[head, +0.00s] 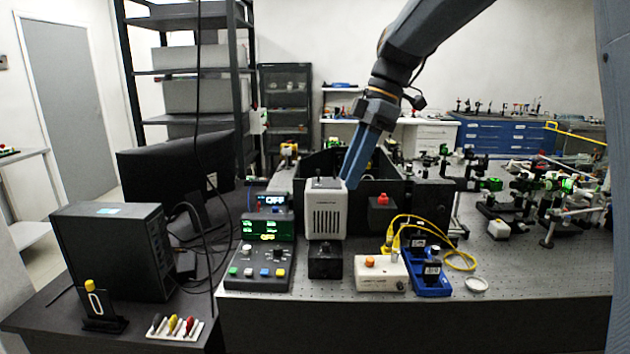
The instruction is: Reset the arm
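My arm (412,45) comes in from the top right and reaches down over the bench. My gripper (351,184) points down and slightly left, with blue fingers. Its tips are at the upper right edge of a light grey vented box (325,212) in the picture. I cannot tell whether they touch it or are behind it. The fingers overlap in this view, so the gap between them and anything held are hidden.
The optical bench (400,325) carries a control panel with coloured buttons (258,275), a white box with an orange knob (381,273), a blue tray (427,285), yellow cable (458,261) and several optics mounts at right. A computer tower (110,250) stands left.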

